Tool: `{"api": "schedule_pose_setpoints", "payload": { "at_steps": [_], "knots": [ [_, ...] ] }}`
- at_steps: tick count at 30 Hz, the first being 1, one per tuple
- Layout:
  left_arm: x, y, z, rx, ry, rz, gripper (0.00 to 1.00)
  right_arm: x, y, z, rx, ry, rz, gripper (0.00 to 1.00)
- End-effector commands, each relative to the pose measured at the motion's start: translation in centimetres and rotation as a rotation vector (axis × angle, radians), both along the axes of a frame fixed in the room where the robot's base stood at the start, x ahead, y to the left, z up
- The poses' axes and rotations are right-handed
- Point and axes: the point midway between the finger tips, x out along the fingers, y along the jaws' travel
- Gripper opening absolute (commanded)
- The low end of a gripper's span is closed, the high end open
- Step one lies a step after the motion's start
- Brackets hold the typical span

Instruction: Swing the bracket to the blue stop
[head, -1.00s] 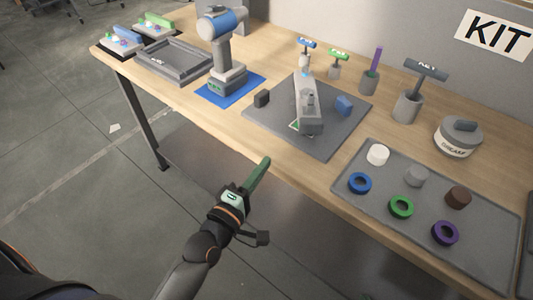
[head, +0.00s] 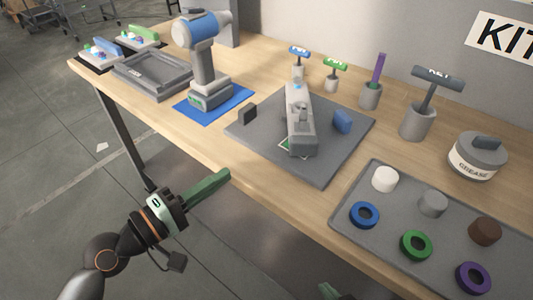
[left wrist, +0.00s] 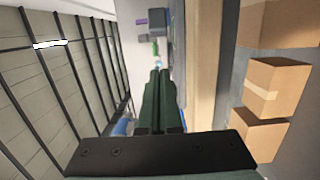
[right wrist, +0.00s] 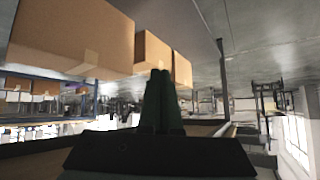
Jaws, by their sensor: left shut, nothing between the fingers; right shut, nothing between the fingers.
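The grey bracket (head: 299,120) lies on a dark grey base plate (head: 325,165), pointing from back to front between two stops. The blue stop (head: 342,121) stands to its right, with a gap between them. A dark stop (head: 247,114) stands to its left, also apart. My left gripper (head: 225,174) is shut and empty, in front of the table's front edge, short of the plate. Its green fingers show together in the left wrist view (left wrist: 158,80). My right gripper (head: 325,290) barely enters at the bottom edge; its fingers are together in the right wrist view (right wrist: 161,80).
A drill (head: 205,60) stands on a blue mat left of the plate. Keys in holders and a grease jar (head: 477,156) stand behind and right. A grey tray (head: 350,230) with rings and caps lies at the front right. An empty tray (head: 150,88) lies at the left.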

Motion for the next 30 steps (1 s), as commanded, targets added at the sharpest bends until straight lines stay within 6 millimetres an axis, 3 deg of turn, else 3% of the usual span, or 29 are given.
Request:
{"api": "schedule_pose_setpoints", "payload": {
  "at_steps": [14, 21, 30],
  "knots": [
    [6.9, -6.6, 0.3, -0.005, -0.001, 0.001, 0.0, -0.6, 0.0, 0.7, 0.002, 0.008, 0.0, 0.0],
    [6.8, -9.7, 0.1, -0.004, 0.002, 0.001, 0.0, -0.5, -0.2, 1.0, -0.002, 0.004, -0.006, 0.0],
    [6.8, -10.4, 0.0, -0.001, 0.001, 0.002, 0.0, -0.5, -0.4, 0.8, -0.005, 0.008, -0.008, 0.0]
  ]
}}
